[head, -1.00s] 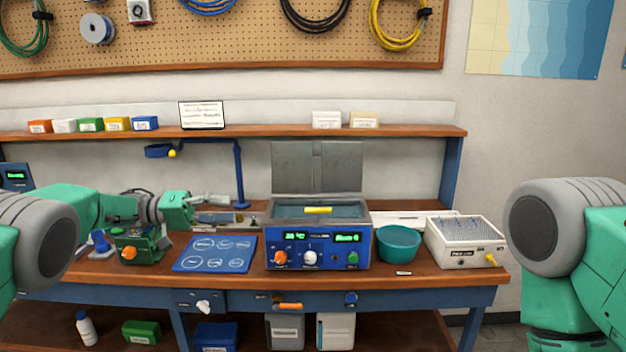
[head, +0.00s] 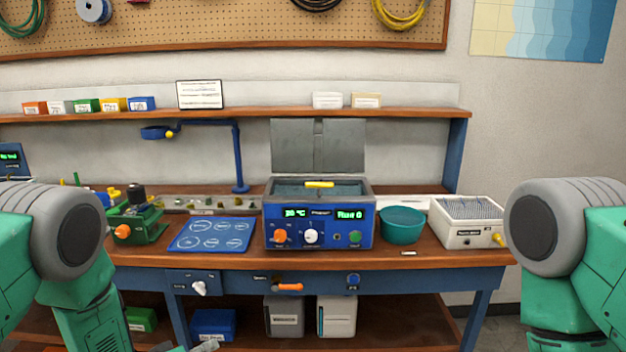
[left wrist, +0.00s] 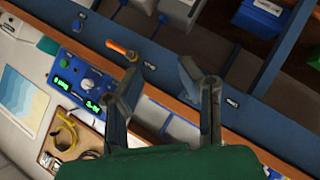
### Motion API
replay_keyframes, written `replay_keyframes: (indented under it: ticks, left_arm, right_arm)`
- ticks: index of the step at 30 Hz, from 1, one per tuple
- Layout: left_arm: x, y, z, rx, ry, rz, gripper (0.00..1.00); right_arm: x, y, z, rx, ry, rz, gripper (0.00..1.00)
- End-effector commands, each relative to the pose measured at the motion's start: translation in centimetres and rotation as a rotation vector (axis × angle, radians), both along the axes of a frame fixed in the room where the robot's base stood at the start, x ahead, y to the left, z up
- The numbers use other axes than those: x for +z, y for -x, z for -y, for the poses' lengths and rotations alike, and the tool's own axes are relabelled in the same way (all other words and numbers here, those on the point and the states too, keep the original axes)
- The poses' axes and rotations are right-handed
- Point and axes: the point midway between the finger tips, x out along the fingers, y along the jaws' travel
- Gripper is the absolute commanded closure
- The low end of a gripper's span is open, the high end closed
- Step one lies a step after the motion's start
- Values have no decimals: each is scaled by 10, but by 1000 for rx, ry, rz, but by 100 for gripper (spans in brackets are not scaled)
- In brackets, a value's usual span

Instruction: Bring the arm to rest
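My left arm (head: 85,310) hangs bent at the left in the head view, in front of the workbench. Only a bit of my left gripper (head: 200,347) shows at the bottom edge there. In the left wrist view my left gripper (left wrist: 170,78) has its two fingers spread apart, with nothing between them. The bench front lies beyond the fingers. My right arm (head: 565,260) shows at the right edge of the head view, clear of the bench. My right gripper is outside the frame.
On the workbench (head: 400,258) stand a green fixture (head: 140,222), a blue mat (head: 212,234), a blue bath unit (head: 318,226), a teal bowl (head: 402,225) and a white rack box (head: 467,222). Bins stand on the lower shelf.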

Motion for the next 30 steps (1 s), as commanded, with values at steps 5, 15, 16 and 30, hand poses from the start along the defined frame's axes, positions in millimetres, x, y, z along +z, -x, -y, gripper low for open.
replay_keyframes:
  ticks: [5,15,16,30]
  left_arm:
    - [-77,119,-13,-9,-280,-270,68]
    - [-109,332,-32,-251,-629,-733,68]
    - [-107,343,-33,-268,-643,-759,68]
    - [-101,376,-37,-330,-683,-830,68]
  right_arm:
    - [-21,0,0,0,0,0,60]
    - [-43,0,0,0,0,0,60]
    - [-44,0,0,0,0,0,60]
    - [-45,0,0,0,0,0,60]
